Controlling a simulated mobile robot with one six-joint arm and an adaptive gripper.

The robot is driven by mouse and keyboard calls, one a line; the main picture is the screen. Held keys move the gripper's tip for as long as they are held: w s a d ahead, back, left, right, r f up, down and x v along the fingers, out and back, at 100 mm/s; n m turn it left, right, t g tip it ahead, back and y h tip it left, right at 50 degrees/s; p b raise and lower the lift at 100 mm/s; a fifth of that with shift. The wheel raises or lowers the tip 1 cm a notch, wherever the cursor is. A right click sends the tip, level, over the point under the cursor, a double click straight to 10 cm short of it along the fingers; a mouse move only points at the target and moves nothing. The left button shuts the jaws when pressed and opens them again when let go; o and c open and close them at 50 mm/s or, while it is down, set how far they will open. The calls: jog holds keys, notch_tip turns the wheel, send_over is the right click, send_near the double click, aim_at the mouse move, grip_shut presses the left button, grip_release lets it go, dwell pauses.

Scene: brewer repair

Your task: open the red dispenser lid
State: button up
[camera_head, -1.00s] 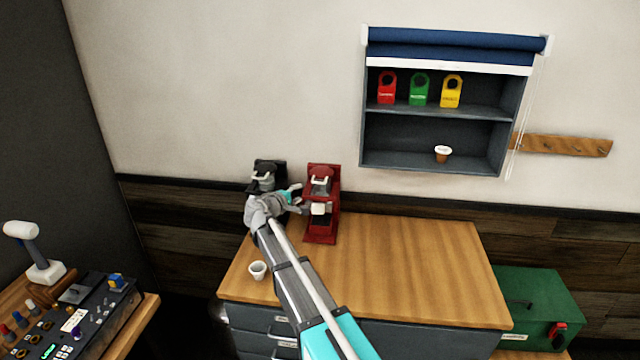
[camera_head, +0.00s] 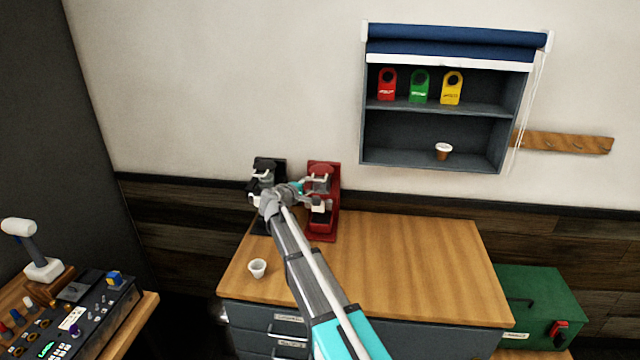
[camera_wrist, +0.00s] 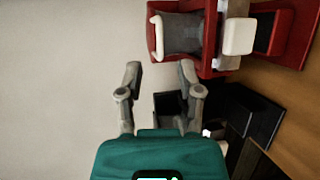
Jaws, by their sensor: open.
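The red dispenser (camera_head: 331,222) stands upright at the back left of the wooden counter. Its top has a grey lid part (camera_wrist: 182,35) with a pale curved handle (camera_wrist: 155,38); it looks down, though my gripper partly covers it in the head view. In the wrist view the dispenser appears turned sideways at the upper right. My gripper (camera_wrist: 160,72) is open and empty. Its two fingers point toward the handle and are apart from it. In the head view my gripper (camera_head: 303,188) is just left of the dispenser's upper part.
A black dispenser (camera_head: 266,168) stands close on the left, behind my arm. A white cup (camera_head: 258,268) sits at the counter's front left. The counter's right side (camera_head: 420,265) is clear. A wall shelf (camera_head: 440,112) holds coloured tags and a small cup.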

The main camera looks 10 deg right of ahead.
aim_at(319, 180)
jog(key=b+x, duration=0.1)
jog(key=x, duration=0.6)
jog(key=shift+w+d, duration=0.2)
jog(key=shift+c, duration=0.3)
grip_shut()
